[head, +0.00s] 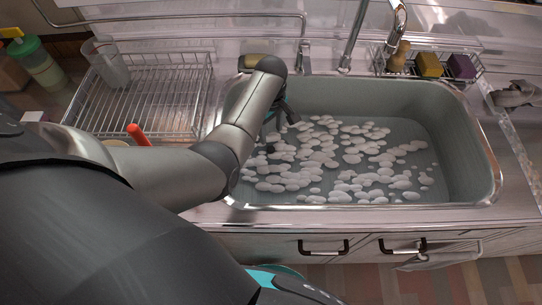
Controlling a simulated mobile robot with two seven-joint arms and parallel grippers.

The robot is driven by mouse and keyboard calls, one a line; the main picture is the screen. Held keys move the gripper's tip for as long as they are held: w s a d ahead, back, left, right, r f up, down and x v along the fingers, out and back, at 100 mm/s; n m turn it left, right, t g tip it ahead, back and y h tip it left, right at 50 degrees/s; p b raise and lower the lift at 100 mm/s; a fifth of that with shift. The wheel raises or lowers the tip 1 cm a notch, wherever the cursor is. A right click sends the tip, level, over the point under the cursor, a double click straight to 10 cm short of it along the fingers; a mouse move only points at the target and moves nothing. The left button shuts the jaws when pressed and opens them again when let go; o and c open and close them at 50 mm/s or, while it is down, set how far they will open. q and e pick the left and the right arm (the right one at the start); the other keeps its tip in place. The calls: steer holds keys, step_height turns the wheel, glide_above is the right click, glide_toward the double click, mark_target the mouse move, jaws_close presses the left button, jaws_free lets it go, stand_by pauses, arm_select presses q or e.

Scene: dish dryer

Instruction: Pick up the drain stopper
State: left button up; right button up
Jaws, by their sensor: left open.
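The sink basin (440,120) is grey, with patches of white foam (340,160) over its floor. I cannot make out a drain stopper; foam or my arm may hide it. My left gripper (279,122) reaches over the sink's left end and points down into the basin. Its dark fingers are apart, with nothing visible between them. How far it is above the foam is hard to tell. My left arm hides the front left part of the basin. My right gripper is not in view.
A wire dish rack (150,95) with a clear cup (108,62) stands left of the sink. A caddy at the back right holds a yellow sponge (429,65) and a purple sponge (462,67). The basin's right side is free.

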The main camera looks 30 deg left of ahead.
mark_target(271, 149)
arm_select(q)
steer(key=shift+f+b, duration=0.4)
steer(key=shift+f, duration=0.9)
steer(key=f+b, duration=0.2)
steer(key=f, duration=0.1)
steer(key=shift+s+d+f, duration=0.15)
steer(key=shift+s+f, duration=0.1)
steer(key=shift+s, duration=0.15)
steer(key=shift+f, duration=0.55)
steer(key=shift+c, duration=1.2)
jaws_close()
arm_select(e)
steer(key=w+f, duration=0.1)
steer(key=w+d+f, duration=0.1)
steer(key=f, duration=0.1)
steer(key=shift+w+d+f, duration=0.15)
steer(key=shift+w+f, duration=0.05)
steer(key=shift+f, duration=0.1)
